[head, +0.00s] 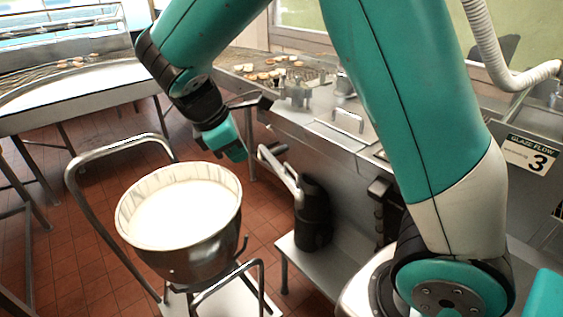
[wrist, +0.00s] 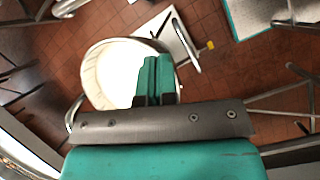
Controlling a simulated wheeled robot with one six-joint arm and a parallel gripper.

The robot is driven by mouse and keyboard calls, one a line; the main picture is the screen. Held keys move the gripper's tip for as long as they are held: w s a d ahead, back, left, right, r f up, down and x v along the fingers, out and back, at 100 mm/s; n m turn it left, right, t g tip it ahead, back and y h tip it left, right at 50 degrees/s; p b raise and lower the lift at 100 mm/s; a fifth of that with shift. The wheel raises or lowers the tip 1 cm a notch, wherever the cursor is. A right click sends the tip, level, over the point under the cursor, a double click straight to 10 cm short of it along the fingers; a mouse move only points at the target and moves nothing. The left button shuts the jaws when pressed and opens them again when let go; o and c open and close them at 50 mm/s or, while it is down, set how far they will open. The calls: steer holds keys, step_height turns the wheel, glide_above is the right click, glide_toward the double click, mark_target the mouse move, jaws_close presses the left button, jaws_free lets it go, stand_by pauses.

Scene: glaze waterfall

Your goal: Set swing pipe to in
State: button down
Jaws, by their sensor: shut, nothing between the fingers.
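The swing pipe looks to be the pale metal pipe (head: 281,172) beside the black cylinder (head: 313,215) under the steel counter. Its free end points up and left, to the right of the bowl's rim in the head view. My gripper (head: 236,150) is just left of that end, with teal fingers pointing down and no visible contact. In the wrist view my gripper (wrist: 157,80) has its fingers together and empty, in front of the bowl of white liquid. I cannot pick out the pipe surely in the wrist view.
The cloth-lined metal bowl (head: 180,255) stands on a wheeled-looking cart with a tubular handle (head: 85,215). The steel counter (head: 322,140) carries fittings and pastries. A sign reading "Glaze flow 3" (head: 528,155) is at right.

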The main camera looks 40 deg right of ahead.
steer(key=d+f+n+g+h+p, duration=0.1)
steer(key=d+f+n+h+p, duration=0.1)
steer(key=d+f, duration=0.8)
steer(key=shift+w+d+h+p, duration=0.3)
steer(key=shift+d+p, duration=0.25)
steer(key=shift+d, duration=0.4)
steer(key=shift+d+r, duration=0.1)
